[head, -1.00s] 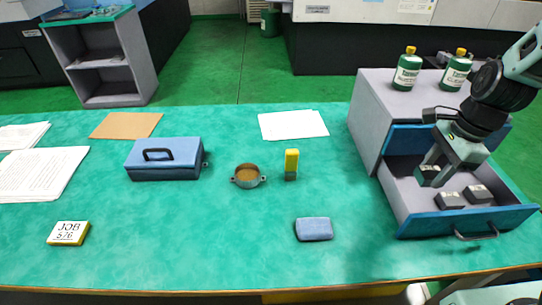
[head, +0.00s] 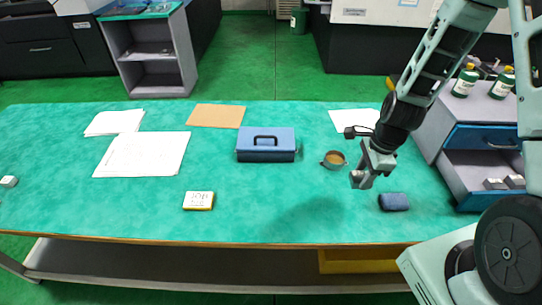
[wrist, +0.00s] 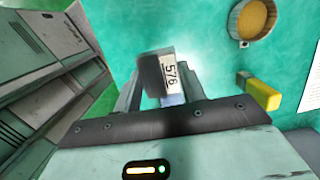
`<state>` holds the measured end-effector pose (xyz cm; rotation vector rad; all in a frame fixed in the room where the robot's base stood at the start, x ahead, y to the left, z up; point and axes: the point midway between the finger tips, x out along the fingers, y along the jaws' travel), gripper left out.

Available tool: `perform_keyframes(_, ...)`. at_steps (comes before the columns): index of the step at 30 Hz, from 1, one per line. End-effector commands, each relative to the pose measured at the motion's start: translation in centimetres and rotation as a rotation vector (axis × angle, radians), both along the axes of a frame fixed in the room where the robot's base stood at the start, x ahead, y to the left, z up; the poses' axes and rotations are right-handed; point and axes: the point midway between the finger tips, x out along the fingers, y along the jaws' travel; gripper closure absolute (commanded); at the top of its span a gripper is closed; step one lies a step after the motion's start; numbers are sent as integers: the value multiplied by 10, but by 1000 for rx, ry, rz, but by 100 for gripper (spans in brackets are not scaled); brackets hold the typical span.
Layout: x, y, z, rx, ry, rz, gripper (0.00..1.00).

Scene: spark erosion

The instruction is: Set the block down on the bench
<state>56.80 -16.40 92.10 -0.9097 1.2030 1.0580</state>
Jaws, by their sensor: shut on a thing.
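My gripper (head: 366,176) is above the right part of the green bench (head: 270,215), left of the open drawer. It is shut on a small grey block (wrist: 152,75), with a white label reading 576 in the wrist view. The block (head: 357,178) shows small at the fingertips in the head view. It appears held above the bench top, though the exact gap is hard to tell.
A yellow-topped object (wrist: 262,92) shows in the wrist view. A blue box (head: 266,146) and papers (head: 142,155) lie left. Two blocks (head: 495,184) remain in the drawer. Bench front centre is clear.

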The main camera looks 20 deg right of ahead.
Motion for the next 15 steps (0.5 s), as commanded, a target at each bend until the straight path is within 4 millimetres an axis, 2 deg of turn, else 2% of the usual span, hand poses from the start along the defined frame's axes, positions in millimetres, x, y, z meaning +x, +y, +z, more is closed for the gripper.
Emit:
perform_keyframes(7,-1,0,-4,-1,1,-5,99)
perform_keyframes(15,-1,0,-42,0,4,-4,99)
